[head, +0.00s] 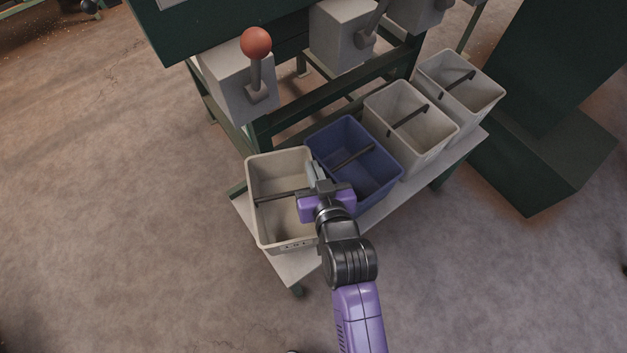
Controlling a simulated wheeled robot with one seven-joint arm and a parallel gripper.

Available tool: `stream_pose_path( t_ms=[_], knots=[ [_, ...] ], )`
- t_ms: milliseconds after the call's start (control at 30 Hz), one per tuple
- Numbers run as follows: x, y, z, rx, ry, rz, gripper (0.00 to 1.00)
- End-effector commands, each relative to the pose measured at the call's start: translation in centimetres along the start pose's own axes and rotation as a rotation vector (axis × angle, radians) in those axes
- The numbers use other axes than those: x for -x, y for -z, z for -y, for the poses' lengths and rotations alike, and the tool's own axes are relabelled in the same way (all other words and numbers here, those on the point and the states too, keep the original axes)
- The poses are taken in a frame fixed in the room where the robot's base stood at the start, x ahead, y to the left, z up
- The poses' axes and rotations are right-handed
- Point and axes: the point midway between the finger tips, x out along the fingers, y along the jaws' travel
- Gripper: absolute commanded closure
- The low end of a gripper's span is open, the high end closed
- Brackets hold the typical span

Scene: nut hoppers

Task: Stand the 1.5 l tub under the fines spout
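Several open tubs with dark bar handles stand in a row on a low shelf (290,267). The nearest is an off-white tub (280,238) with small dark marks low on its front. Beside it is a blue tub (388,185), then two more off-white tubs (437,152) (482,108). I cannot read which is the 1.5 l tub. My gripper (315,170) is over the right rim of the nearest tub, close to the blue one. Its fingers are partly hidden, and I cannot tell whether they grip the rim. Grey spout boxes (240,92) (340,38) hang above; none is readably marked fines.
A lever with an orange-red ball (256,43) sticks out from the left box. A dark green frame (300,127) stands behind the tubs. A dark green block (545,160) stands at right. The floor at left and front is clear.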

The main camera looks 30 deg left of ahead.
Motion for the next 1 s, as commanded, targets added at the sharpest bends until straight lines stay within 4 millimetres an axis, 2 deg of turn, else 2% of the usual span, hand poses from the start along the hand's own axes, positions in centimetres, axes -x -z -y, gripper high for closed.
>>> stream_pose_path(
  t_ms=[167, 400, 800, 900, 1000],
  knots=[
    [-0.5, -1.0, 0.0, 0.0, 0.0, -0.002, 1.0],
    [-1.7, -4.0, -0.2, -0.001, 0.0, -0.002, 1.0],
    [-1.9, -4.4, -0.3, -0.001, 0.0, -0.003, 1.0],
    [-1.8, -4.3, -0.2, 0.0, 0.0, -0.001, 0.78],
    [-1.8, -4.3, -0.2, 0.0, 0.0, -0.001, 0.76]
  ],
)
